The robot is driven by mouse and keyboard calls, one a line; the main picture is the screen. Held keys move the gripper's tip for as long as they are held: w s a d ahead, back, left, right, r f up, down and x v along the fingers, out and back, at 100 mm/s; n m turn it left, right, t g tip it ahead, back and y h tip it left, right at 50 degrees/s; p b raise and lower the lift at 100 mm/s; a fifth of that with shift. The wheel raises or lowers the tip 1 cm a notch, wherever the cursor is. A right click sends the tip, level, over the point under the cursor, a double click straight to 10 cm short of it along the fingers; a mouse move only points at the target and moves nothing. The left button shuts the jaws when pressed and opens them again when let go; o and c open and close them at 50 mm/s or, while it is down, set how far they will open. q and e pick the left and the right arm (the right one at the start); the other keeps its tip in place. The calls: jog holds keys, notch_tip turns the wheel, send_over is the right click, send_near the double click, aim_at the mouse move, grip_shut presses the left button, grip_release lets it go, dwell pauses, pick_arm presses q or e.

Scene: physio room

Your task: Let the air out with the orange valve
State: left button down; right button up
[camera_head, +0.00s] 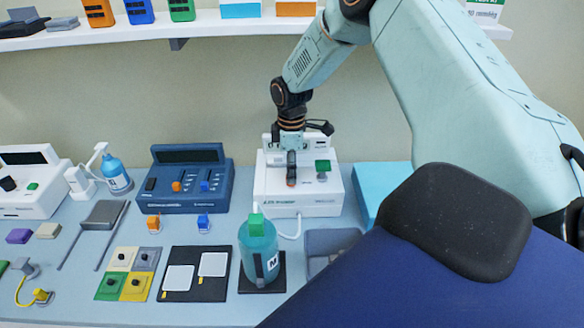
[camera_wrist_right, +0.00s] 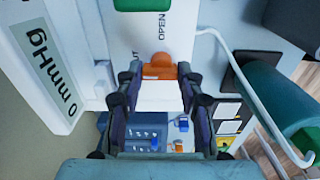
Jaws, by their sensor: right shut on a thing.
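A white device (camera_head: 325,197) stands on the bench, with my right gripper (camera_head: 291,178) over its top. In the right wrist view the orange valve (camera_wrist_right: 159,67) lies between the fingertips of my right gripper (camera_wrist_right: 160,74), which is shut on it. In the head view the gripper hides most of the valve. The word OPEN is printed beside the valve, and another label is partly covered by a finger. The device's display (camera_wrist_right: 45,70) reads 0 mmHg. A green knob (camera_head: 323,165) sits at the right on the device. My left gripper is not in view.
A blue device (camera_head: 190,205) with orange and blue switches stands left of the white one. A teal bottle (camera_head: 258,250) with a green cap stands in front, beside a white tube (camera_head: 290,236). A turquoise box (camera_head: 380,180) is at the right. A shelf (camera_head: 220,23) runs above.

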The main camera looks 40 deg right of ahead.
dwell(0.6)
jog(key=o, duration=1.2)
jog(key=shift+w+a, duration=0.1)
jog(key=shift+c, duration=0.2)
notch_tip(320, 180, up, 8)
jog(key=shift+f, duration=0.2)
jog(key=shift+f, duration=0.1)
jog(key=shift+s, duration=0.2)
